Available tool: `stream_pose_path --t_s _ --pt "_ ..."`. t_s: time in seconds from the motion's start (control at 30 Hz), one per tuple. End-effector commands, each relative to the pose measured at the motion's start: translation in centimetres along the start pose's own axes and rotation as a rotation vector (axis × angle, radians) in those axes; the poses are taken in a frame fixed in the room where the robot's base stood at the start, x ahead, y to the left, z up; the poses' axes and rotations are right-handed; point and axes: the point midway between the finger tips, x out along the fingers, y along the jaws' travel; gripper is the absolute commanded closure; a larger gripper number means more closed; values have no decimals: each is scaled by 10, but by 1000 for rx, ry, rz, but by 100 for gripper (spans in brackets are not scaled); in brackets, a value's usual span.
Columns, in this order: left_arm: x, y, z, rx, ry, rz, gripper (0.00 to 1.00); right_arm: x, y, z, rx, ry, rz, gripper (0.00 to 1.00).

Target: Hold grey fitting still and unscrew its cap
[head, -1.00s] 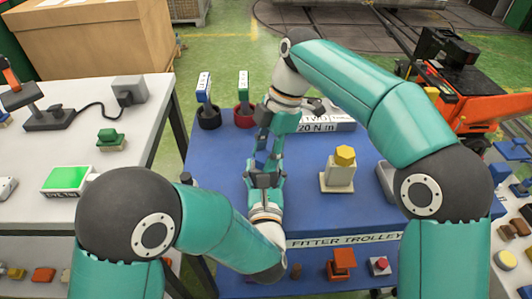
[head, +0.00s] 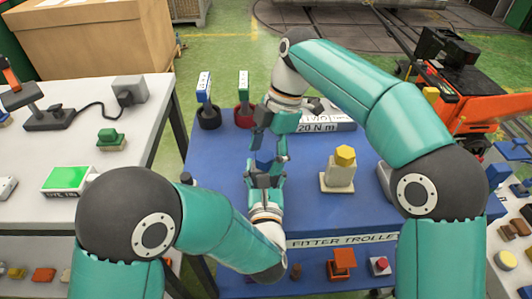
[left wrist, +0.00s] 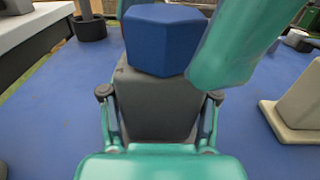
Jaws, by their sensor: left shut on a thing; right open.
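My left gripper (head: 266,178) is shut on the grey fitting, whose dark grey body (left wrist: 157,105) shows between the finger links in the left wrist view. A blue six-sided cap (left wrist: 163,40) sits at the top of the body, with no clear gap visible. In the head view the cap (head: 265,159) is partly hidden by the grippers. My right gripper (head: 268,147) comes from the far side, open, with its fingers around or close beside the cap; contact cannot be told. One teal right finger crosses the right of the left wrist view.
On the blue trolley top (head: 220,165), a pale fitting with a yellow cap (head: 344,156) stands to the right. Two round holders, one black (head: 208,118) and one red (head: 245,117), stand behind at left. A white table (head: 30,135) is at the left.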

Motion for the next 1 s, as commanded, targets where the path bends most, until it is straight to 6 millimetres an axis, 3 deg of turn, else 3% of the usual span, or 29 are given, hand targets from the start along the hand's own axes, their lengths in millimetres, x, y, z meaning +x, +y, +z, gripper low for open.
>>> stream_pose_path --t_s 0.53,1.0 --pt "0 0 0 0 0 1 100 -36 0 -11 0 0 1 25" --pt "0 0 0 0 0 1 100 -39 -1 -12 68 0 21 25"
